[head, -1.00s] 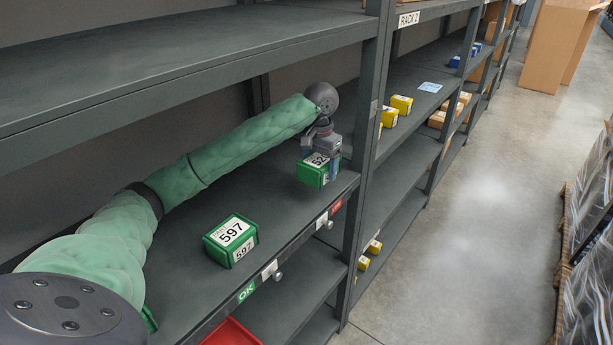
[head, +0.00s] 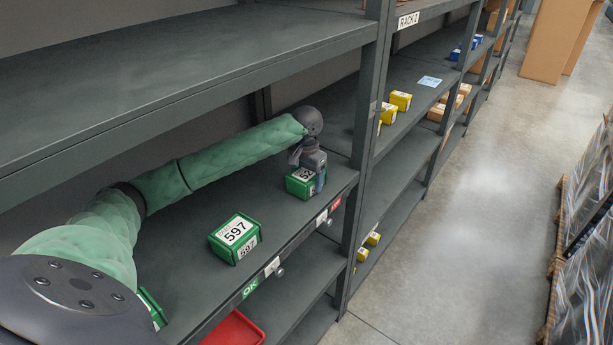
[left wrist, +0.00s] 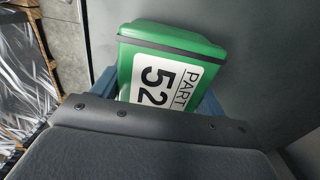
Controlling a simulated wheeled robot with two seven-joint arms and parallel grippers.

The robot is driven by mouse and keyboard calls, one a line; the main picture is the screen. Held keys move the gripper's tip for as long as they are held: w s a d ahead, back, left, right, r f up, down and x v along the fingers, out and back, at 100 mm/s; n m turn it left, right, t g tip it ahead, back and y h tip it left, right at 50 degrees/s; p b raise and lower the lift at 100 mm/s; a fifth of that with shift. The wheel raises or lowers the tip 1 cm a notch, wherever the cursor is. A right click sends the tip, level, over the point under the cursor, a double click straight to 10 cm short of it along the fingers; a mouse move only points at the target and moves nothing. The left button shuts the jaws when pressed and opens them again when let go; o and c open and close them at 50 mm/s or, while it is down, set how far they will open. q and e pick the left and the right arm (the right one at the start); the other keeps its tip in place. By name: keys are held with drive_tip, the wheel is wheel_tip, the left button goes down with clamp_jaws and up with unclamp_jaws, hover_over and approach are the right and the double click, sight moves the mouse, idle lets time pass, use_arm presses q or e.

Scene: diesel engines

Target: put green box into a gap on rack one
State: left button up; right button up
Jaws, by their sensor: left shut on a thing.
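A green box (head: 299,186) with a white label reading 52 is held by my left gripper (head: 306,178) at the right end of the middle shelf (head: 185,270). In the left wrist view the same green box (left wrist: 170,75) sits between the fingers, with its PART 52 label facing the camera. My left gripper is shut on it. I cannot tell whether the box touches the shelf. Another green box (head: 235,239), marked 597, stands on that shelf to the left. Part of a further green box (head: 152,308) shows behind my arm. My right gripper is not in view.
An upright post (head: 361,150) stands just right of the held box. Green OK (head: 250,288) and red (head: 336,204) tags mark the shelf edge. A red bin (head: 235,329) is below. Rack 2 holds yellow boxes (head: 400,100). Shelf between the held and 597 boxes is clear.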

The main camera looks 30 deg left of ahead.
sight(307, 172)
use_arm(q)
drive_tip(key=o, duration=1.3)
drive_tip(key=shift+f, duration=0.1)
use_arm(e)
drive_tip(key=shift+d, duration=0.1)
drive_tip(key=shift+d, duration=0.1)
use_arm(q)
drive_tip(key=shift+r, duration=0.25)
wheel_tip(307, 172, up, 7)
drive_tip(key=b, duration=0.4)
drive_tip(key=shift+f, duration=0.1)
wheel_tip(307, 172, up, 4)
drive_tip(key=shift+f+b, duration=0.25)
drive_tip(key=shift+b, duration=0.5)
drive_tip(key=shift+r, duration=0.75)
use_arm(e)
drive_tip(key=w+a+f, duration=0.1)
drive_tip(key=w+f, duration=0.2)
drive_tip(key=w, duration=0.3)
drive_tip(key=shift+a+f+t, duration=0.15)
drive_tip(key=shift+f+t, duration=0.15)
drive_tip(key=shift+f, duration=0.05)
